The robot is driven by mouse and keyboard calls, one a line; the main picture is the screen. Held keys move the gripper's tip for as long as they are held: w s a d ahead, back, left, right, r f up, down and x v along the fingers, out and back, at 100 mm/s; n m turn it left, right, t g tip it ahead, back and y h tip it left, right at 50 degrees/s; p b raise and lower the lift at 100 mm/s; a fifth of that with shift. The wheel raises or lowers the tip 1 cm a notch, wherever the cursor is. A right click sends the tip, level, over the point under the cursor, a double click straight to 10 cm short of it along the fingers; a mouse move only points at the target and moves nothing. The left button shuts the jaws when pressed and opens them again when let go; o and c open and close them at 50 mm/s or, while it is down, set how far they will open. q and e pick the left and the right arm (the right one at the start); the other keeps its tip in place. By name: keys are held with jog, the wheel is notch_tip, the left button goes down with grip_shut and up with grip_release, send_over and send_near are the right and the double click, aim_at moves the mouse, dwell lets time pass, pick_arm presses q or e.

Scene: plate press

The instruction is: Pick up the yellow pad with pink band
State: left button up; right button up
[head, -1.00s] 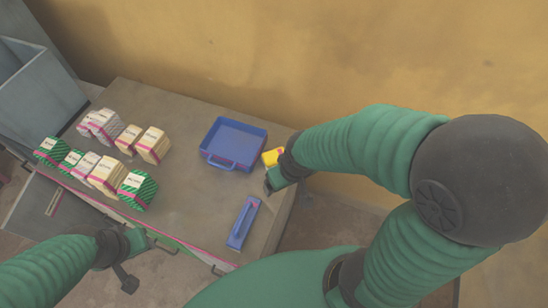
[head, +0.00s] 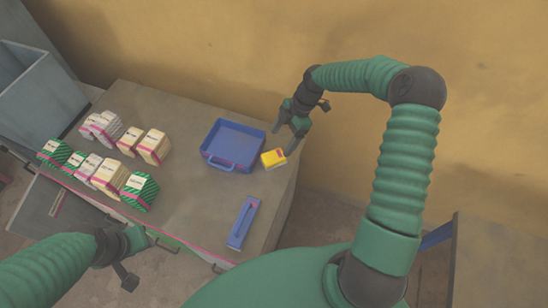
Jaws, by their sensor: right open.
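The yellow pad with pink band (head: 273,159) lies on the table near its right edge, just right of the blue tray. My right gripper (head: 283,140) is open above and slightly beyond the pad, its fingers pointing down toward it. A gap seems to show between the fingers and the pad, and nothing is held. My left gripper (head: 128,275) is low at the lower left, in front of the table's front edge; its jaw state is unclear.
A blue tray with a handle (head: 233,124) and a blue flat tool (head: 243,222) are on the table (head: 190,200). Several wrapped bundles (head: 139,190) stand at the left. A grey bin (head: 38,97) is far left. A yellow wall (head: 330,40) rises behind. The table's middle is clear.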

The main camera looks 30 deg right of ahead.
aim_at(274, 155)
jog(key=x, duration=0.5)
jog(key=shift+w+a, duration=0.1)
jog(key=shift+w, duration=0.1)
jog(key=shift+f+p, duration=0.3)
jog(key=shift+f, duration=0.1)
jog(key=f, duration=0.2)
jog(key=f+p, duration=0.1)
jog(key=f, duration=0.1)
jog(key=shift+a, duration=0.2)
jog(key=shift+a+f, duration=0.2)
jog(key=shift+f, duration=0.15)
pick_arm(q)
jog(key=shift+w+r, duration=0.15)
jog(key=shift+r, duration=0.65)
pick_arm(e)
jog(key=shift+a, duration=0.1)
jog(key=shift+a+r, duration=0.1)
jog(key=c, duration=1.6)
pick_arm(q)
jog(key=shift+a+f+b, duration=0.1)
jog(key=shift+f+b, duration=0.5)
jog(key=shift+b, duration=0.05)
pick_arm(e)
notch_tip(274, 155, up, 10)
